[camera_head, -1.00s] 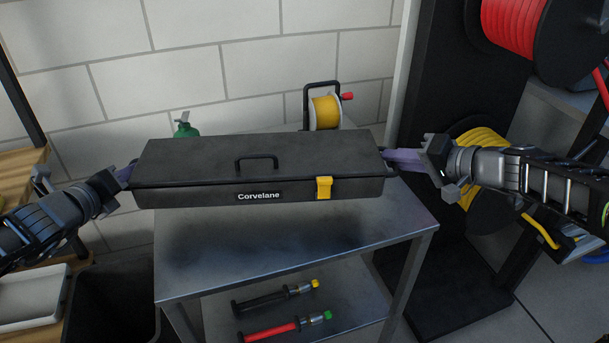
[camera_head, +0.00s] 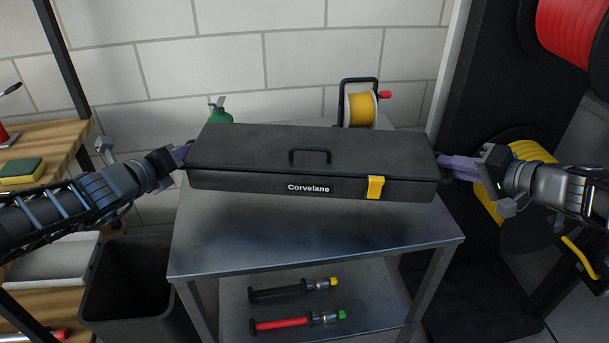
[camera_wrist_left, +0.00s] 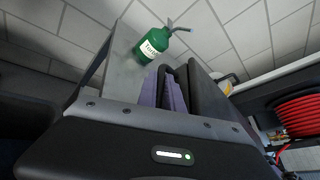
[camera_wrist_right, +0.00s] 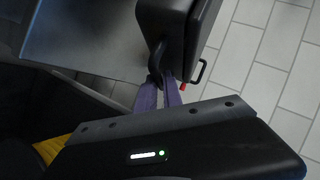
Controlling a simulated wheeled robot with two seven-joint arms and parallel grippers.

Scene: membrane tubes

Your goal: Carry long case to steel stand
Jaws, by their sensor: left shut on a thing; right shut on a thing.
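The long case (camera_head: 250,150) is black, closed, with a top handle, a yellow latch and the label "Corvelane". It is level over the steel stand (camera_head: 310,240), in front of the things at the stand's back; I cannot tell whether its underside touches the top. My left gripper (camera_head: 184,152) is shut on the case's left end, and its purple fingers show in the left wrist view (camera_wrist_left: 170,92). My right gripper (camera_head: 446,168) is shut on the right end; in the right wrist view its purple fingers (camera_wrist_right: 160,92) close at a black end handle (camera_wrist_right: 157,58).
A green can (camera_head: 220,116) and a yellow reel (camera_head: 361,108) stand behind the case. The stand's lower shelf holds a black tool (camera_head: 290,290) and a red tool (camera_head: 295,322). A dark bin (camera_head: 125,285) is at the left. A black rack with hose reels (camera_head: 575,30) is at the right.

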